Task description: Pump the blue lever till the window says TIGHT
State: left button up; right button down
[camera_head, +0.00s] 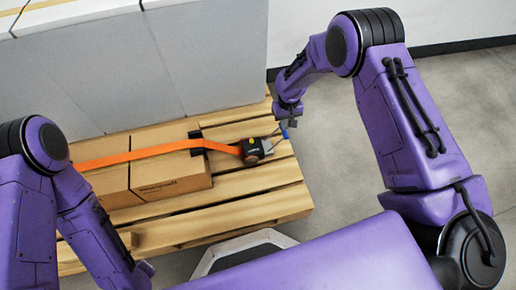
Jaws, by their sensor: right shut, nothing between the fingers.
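The ratchet (251,150) is a small dark block with a yellow spot, on the pallet at the right end of the orange strap (150,153). The blue lever (285,131) shows as a small blue piece just right of and above the ratchet. My right gripper (287,121) is at the lever's upper end, shut with nothing between its fingers; whether it touches the lever I cannot tell. I cannot make out the window or any word in it. My left arm reaches down at the lower left, and its gripper is not visible.
The strap runs over cardboard boxes (160,183) on a wooden pallet (235,213). Large grey boxes (150,65) stand behind. Grey floor (325,165) is clear right of the pallet.

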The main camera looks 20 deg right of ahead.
jog(key=shift+f+b, duration=0.65)
jog(key=shift+f, duration=0.85)
jog(key=shift+a+f, duration=0.15)
jog(key=shift+f, duration=0.05)
jog(key=shift+f+b, duration=1.45)
jog(key=shift+f, duration=0.65)
jog(key=shift+r, duration=0.1)
notch_tip(320, 180, up, 3)
jog(key=p, duration=0.3)
jog(key=shift+w+r, duration=0.1)
jog(key=shift+r, duration=0.05)
jog(key=r+p, duration=0.1)
jog(key=r, duration=0.1)
jog(key=r+p, duration=0.1)
jog(key=p, duration=0.1)
jog(key=shift+d+r, duration=0.35)
jog(key=shift+d, duration=0.05)
jog(key=shift+a+r+p, duration=0.2)
jog(key=shift+r+p, duration=0.6)
jog(key=shift+p, duration=0.3)
jog(key=shift+f, duration=0.1)
